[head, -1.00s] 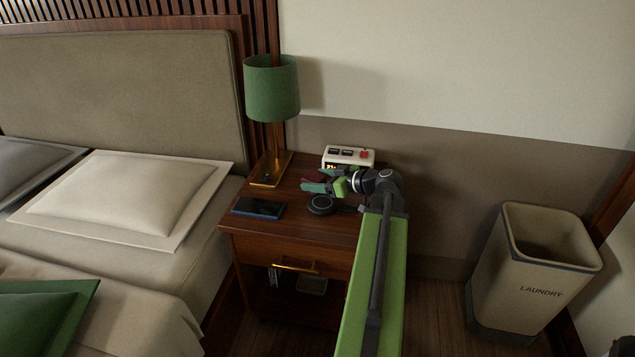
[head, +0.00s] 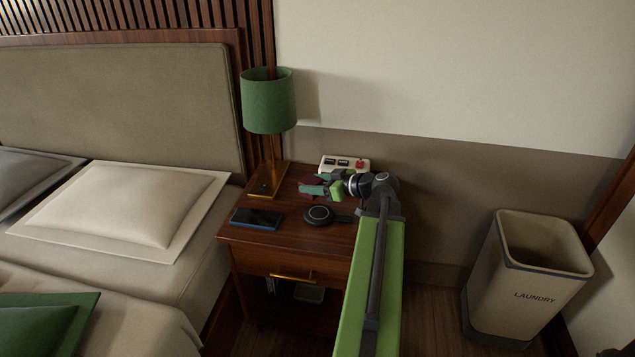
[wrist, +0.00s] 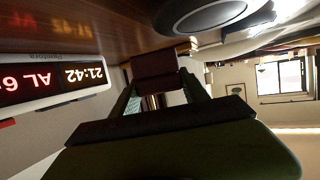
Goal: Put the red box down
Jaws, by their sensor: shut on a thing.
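The red box (wrist: 155,72) shows dark red between the two fingers of my gripper (wrist: 160,95) in the wrist view. In the head view the red box (head: 313,189) is a small dark red patch, mostly hidden by the green fingers of my gripper (head: 319,187). My gripper is shut on it, over the back part of the wooden nightstand (head: 255,248). I cannot tell whether the box touches the top.
A clock radio (head: 345,164) stands close behind my gripper. A round black charger (head: 318,215) and a phone (head: 257,218) lie in front. A green lamp (head: 268,102) stands at the left. A laundry bin (head: 525,280) is on the floor at the right.

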